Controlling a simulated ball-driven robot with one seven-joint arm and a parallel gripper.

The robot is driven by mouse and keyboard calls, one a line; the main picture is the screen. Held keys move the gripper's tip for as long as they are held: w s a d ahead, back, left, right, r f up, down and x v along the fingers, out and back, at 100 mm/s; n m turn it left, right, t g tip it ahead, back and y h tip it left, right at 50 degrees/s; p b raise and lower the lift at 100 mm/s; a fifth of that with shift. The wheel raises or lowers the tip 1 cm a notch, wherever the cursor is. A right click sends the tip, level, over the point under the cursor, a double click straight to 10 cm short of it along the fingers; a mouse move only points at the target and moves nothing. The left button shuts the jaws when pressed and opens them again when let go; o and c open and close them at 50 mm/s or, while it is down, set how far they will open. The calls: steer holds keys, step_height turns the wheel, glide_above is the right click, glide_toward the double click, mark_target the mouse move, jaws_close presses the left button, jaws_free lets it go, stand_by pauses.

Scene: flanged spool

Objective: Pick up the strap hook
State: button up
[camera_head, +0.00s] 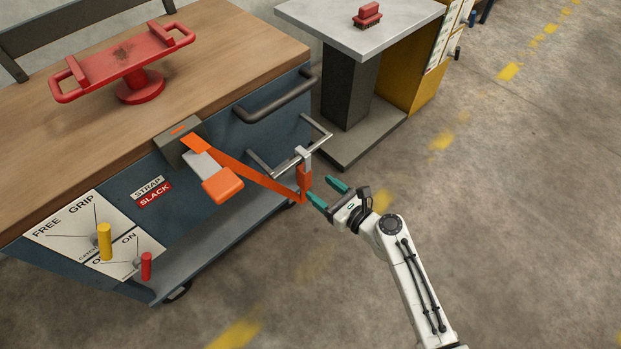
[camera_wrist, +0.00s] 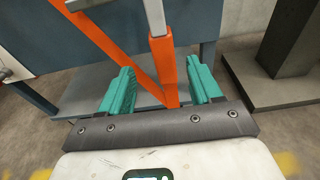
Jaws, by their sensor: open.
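The strap hook has a silver upper part (camera_head: 303,154) hung over a grey rail, and an orange lower grip (camera_head: 304,180) hanging roughly upright below it. The orange strap (camera_head: 255,174) runs from the grip's lower end up to the ratchet on the cart's side. My gripper (camera_head: 327,193) is open and empty, just right of the hook and close to it. In the wrist view, the orange grip (camera_wrist: 164,68) appears between the two green fingers, beyond them, with the silver part (camera_wrist: 155,18) above. I see no contact.
The rail (camera_head: 289,163) sticks out from the blue cart (camera_head: 225,140), below a dark handle (camera_head: 275,99). A ratchet with an orange lever (camera_head: 222,187) hangs left. A grey pedestal table (camera_head: 358,28) stands behind. The floor to the right is clear.

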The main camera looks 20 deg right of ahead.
mark_target(307, 178)
steer(key=b+x, duration=0.1)
steer(key=x, duration=0.4)
steer(key=shift+d+b+x, duration=0.2)
steer(key=shift+b+x, duration=0.8)
steer(key=shift+x, duration=1.65)
steer(key=shift+w+r, duration=0.1)
steer(key=shift+r, duration=0.05)
steer(key=shift+c, duration=0.4)
steer(key=c, duration=1.1)
